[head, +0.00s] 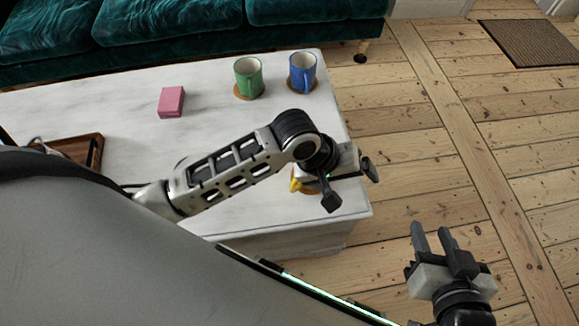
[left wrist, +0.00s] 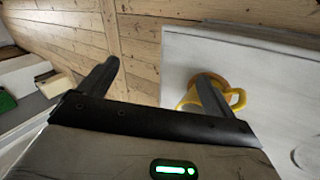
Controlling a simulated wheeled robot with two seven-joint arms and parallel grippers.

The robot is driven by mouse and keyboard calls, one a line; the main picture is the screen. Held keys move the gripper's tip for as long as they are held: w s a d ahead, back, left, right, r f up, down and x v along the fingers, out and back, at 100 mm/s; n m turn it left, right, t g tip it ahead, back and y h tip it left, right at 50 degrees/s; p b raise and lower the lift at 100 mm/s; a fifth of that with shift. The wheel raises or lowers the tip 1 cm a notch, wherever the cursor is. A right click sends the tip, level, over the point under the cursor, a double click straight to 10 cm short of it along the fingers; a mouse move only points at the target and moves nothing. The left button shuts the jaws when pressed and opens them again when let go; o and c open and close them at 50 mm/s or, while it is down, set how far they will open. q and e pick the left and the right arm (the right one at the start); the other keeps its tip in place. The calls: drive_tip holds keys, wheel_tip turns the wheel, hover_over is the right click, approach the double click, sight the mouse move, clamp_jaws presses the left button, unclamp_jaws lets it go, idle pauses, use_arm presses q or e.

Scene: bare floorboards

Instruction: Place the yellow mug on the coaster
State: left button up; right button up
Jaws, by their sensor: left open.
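The yellow mug (left wrist: 238,98) stands near the edge of the white table, partly hidden behind a finger of my left gripper in the left wrist view. In the head view only a bit of the yellow mug (head: 295,185) shows below my left gripper (head: 350,183). My left gripper is open, with one finger over the mug and the other out past the table edge. My right gripper (head: 431,230) is open and empty over the floor.
The white table (head: 130,90) also holds a green mug (head: 248,80) and a blue mug (head: 302,75) on coasters, a pink box (head: 171,102) and a wooden tray (head: 97,155). A green sofa (head: 190,25) stands behind.

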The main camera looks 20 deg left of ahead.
use_arm(q)
drive_tip(key=s+a+r+m+t+y, duration=0.1)
drive_tip(key=s+a+r+m+t, duration=0.4)
drive_tip(key=s+a+m+t, duration=0.1)
drive_tip(key=s+a+t, duration=0.1)
drive_tip(key=a+t, duration=0.1)
drive_tip(key=a, duration=0.1)
drive_tip(key=shift+a+r+m+t, duration=0.2)
drive_tip(key=shift+m+t, duration=0.1)
drive_tip(key=shift+m, duration=0.1)
